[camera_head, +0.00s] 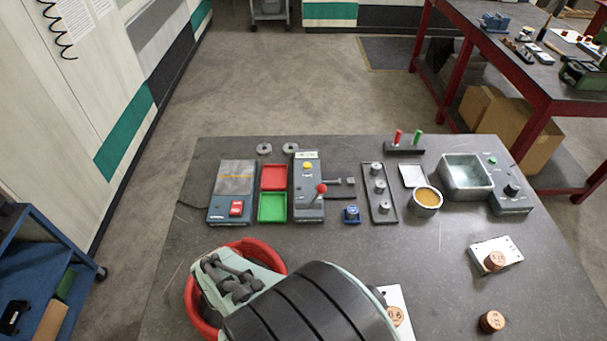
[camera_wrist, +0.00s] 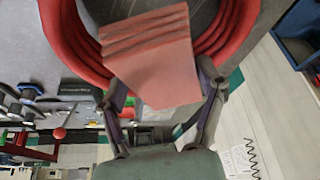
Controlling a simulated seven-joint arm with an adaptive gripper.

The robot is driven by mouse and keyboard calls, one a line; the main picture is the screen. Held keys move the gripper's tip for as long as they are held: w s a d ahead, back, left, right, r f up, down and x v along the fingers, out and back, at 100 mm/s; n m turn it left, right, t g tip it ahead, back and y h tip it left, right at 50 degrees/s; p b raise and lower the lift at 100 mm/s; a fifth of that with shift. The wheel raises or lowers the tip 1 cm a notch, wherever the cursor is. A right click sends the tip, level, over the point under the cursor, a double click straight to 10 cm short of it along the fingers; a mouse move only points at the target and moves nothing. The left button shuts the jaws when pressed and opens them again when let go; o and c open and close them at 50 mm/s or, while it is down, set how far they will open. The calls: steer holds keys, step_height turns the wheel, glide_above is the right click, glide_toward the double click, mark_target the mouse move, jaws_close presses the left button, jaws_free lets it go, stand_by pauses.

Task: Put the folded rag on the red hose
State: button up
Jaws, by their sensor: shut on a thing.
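The red hose (camera_head: 192,302) lies coiled in a ring at the table's front left, partly covered by my arm in the head view. It also shows in the wrist view (camera_wrist: 62,35), curving around a dark open middle. The folded rag (camera_wrist: 160,78) is salmon pink, with stacked folds along one edge. My gripper (camera_wrist: 162,90) is shut on the folded rag, one finger at each side. In the head view my gripper (camera_head: 232,278) is over the hose ring and hides the rag. In the wrist view the rag overlaps the hose ring; I cannot tell whether they touch.
Behind the hose stand a grey box with a red button (camera_head: 232,190), a red tray (camera_head: 273,177), a green tray (camera_head: 272,208) and a lever box (camera_head: 308,190). A copper cylinder (camera_head: 491,321) stands at front right. Bare table lies right of centre.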

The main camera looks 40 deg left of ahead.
steer(key=shift+f, duration=0.6)
steer(key=shift+f, duration=0.1)
steer(key=o, duration=1.1)
steer(key=shift+o, duration=0.2)
